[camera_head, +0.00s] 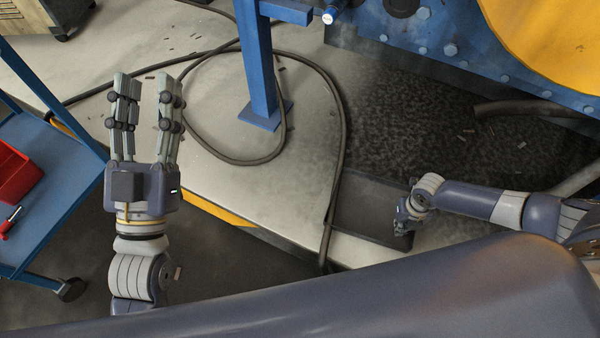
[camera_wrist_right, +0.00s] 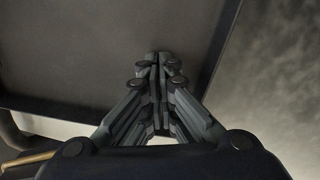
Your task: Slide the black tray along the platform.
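The black tray (camera_head: 368,207) lies on the pale platform (camera_head: 230,85) near its front edge. In the right wrist view the tray (camera_wrist_right: 80,45) fills the upper left, with its raised rim running across behind my fingers. My right gripper (camera_head: 402,222) is at the tray's right end in the head view. In the right wrist view its fingertips (camera_wrist_right: 158,60) meet, over the tray's floor in the picture; whether they touch it I cannot tell. My left gripper (camera_head: 145,88) is open and empty, left of the tray, above the platform.
A dark hose (camera_head: 338,130) loops over the platform and passes the tray's left end. A blue post (camera_head: 258,60) stands behind. Blue machinery with a yellow disc (camera_head: 555,35) is at upper right. A blue cart (camera_head: 50,165) with a red bin (camera_head: 14,175) stands at left.

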